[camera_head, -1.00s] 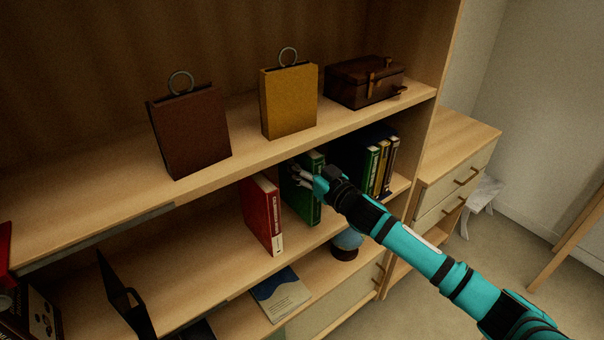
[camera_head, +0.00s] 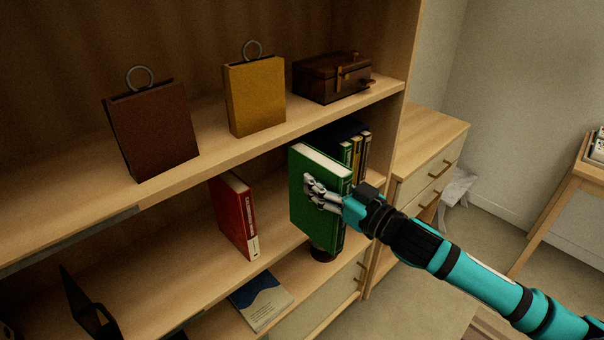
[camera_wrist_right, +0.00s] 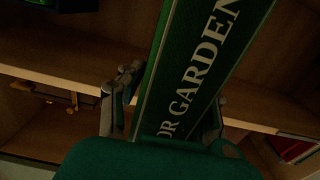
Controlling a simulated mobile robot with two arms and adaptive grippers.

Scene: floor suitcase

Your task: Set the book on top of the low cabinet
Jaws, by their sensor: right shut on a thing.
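A green book (camera_head: 311,206) is held upright in my right gripper (camera_head: 322,194), in front of the middle shelf in the head view. The gripper's fingers are shut on it near its spine side. In the right wrist view the green book (camera_wrist_right: 198,75) shows its spine with white lettering, between the two fingers (camera_wrist_right: 165,112). The low cabinet (camera_head: 428,140), pale wood with drawers, stands right of the shelf unit; its top looks clear. My left gripper is not in view.
A red book (camera_head: 234,214) stands left of the green book, and several books (camera_head: 355,152) stand behind it. The upper shelf (camera_head: 215,145) holds a brown and a yellow binder and a dark box (camera_head: 332,77). A side panel (camera_head: 416,60) separates shelf and cabinet. A table stands far right.

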